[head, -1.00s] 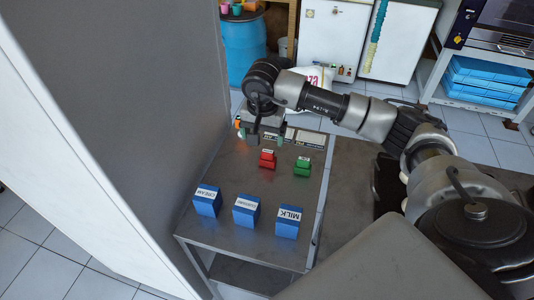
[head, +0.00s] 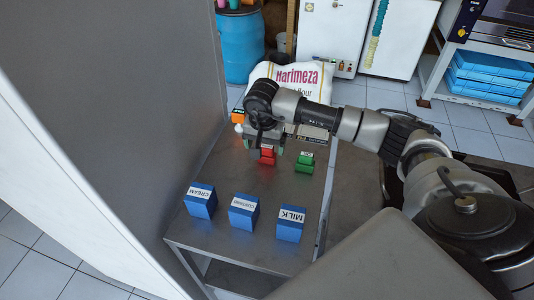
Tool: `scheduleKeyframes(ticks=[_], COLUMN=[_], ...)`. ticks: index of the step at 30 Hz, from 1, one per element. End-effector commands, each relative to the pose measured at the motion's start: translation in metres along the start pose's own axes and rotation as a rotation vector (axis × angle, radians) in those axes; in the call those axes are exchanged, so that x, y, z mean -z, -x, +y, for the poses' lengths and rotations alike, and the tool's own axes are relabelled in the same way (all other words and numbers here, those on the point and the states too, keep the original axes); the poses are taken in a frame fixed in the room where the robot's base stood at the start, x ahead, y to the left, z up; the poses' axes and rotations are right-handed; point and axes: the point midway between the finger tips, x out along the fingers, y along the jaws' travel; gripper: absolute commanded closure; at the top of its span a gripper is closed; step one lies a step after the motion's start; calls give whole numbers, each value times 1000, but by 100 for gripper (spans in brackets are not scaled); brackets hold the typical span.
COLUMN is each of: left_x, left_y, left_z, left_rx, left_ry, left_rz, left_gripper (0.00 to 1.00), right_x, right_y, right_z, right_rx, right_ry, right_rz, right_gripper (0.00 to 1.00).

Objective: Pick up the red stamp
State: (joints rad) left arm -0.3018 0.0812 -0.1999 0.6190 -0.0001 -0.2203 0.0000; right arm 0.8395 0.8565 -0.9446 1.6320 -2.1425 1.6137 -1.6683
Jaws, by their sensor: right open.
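The red stamp (head: 267,158) stands on the metal table (head: 232,178), left of a green stamp (head: 304,163). My right gripper (head: 264,148) points down just above and behind the red stamp, its open fingers apart on either side of the stamp's upper part in this view. The gripper hides the top of the red stamp, and I cannot tell whether the fingers touch it. My left gripper is out of view.
Blue boxes marked CREAM (head: 200,203), CUSTARD (head: 243,214) and MILK (head: 290,226) stand along the table's front. An orange item (head: 238,116) is at the back left. A flour sack (head: 290,80) is behind. A grey panel (head: 165,110) borders the left.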

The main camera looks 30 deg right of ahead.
Motion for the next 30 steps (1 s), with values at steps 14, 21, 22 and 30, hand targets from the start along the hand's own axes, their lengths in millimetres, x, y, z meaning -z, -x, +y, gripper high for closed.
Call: scheduleKeyframes(ticks=[14, 21, 22, 30], left_x=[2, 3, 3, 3], left_y=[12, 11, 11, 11], left_z=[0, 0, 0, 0], left_rx=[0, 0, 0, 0], left_ry=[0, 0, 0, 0], left_rz=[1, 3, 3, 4], left_gripper=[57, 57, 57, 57], right_x=[3, 4, 4, 4], right_y=[-51, -51, -51, -51], right_z=[3, 3, 3, 3], right_rx=[0, 1, 1, 0], right_ry=[1, 1, 1, 0], right_rz=[-1, 0, 0, 0], right_gripper=[15, 24, 29, 69])
